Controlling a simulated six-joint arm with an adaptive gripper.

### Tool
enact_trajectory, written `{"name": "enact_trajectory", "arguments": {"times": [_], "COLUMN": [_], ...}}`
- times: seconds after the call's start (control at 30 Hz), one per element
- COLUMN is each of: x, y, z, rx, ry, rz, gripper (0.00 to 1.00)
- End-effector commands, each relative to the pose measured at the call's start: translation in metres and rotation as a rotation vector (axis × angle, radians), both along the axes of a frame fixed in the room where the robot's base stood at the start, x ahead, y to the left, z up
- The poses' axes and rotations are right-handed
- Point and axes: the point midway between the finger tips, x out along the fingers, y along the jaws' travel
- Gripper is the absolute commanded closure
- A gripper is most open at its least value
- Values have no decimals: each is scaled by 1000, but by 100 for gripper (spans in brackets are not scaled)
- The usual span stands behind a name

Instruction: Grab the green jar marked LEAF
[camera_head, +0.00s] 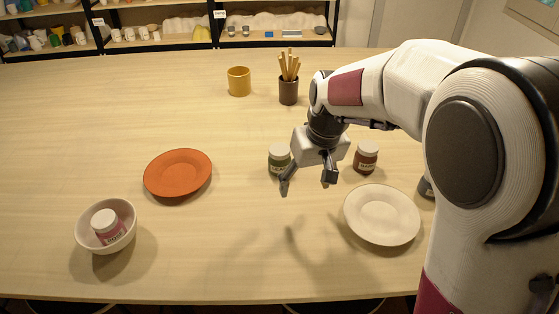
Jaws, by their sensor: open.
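The green jar (279,159) with a white lid stands upright on the table near the middle, and its label is too small to read. My gripper (308,180) is open and points down just to the right of the green jar and seems nearer the front. Its left finger overlaps the lower right of the jar in the picture. I cannot tell whether they touch. Nothing shows between the fingers.
A brown jar (367,158) stands right of my gripper. A white plate (382,215) lies in front of it. An orange plate (178,174) and a bowl (82,236) holding a pink jar (108,228) are left. A yellow mug (239,81) and a tool cup (288,92) stand behind.

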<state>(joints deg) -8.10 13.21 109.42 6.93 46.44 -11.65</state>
Motion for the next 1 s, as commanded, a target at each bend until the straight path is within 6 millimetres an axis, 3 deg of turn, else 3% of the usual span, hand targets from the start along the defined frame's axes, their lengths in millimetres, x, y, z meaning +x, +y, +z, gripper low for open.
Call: {"name": "enact_trajectory", "arguments": {"times": [0.37,0.47,0.6,1.0], "x": [76,96,120,124], "y": [29,34,40,41], "z": [-23,-19,1,5], "rx": [20,24,28,16], "ry": [-59,-99,-171,-199], "rz": [105,135,181,239], "gripper": [37,37,37,37]}}
